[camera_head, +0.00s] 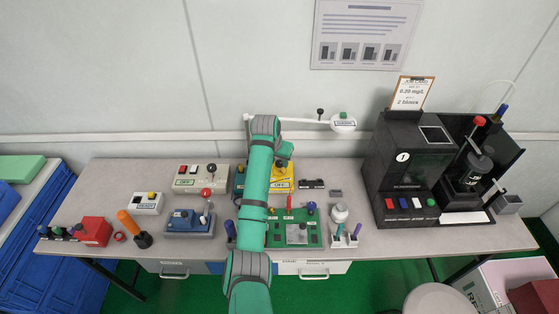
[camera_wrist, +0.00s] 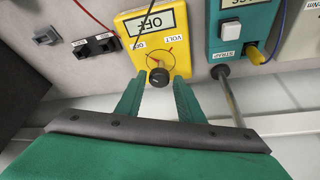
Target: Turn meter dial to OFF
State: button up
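The yellow meter (camera_wrist: 155,40) shows upside down in the wrist view. I cannot make out clearly where the dial points. My gripper (camera_wrist: 159,79) is open, its two green fingers reaching to either side of the dial; contact cannot be told. In the head view the meter (camera_head: 283,177) is partly hidden behind my arm, and the fingertips cannot be seen clearly.
A teal tester (camera_wrist: 240,35) with a yellow-tipped lead stands close beside the meter. Small black blocks (camera_wrist: 96,47) lie on the other side. In the head view a green board (camera_head: 293,228) lies in front and a tall black machine (camera_head: 410,165) stands right.

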jog(key=shift+o, duration=0.5)
jog(key=v, duration=1)
jog(key=shift+r, duration=0.4)
jog(key=shift+s+a, duration=0.15)
jog(key=shift+s, duration=0.05)
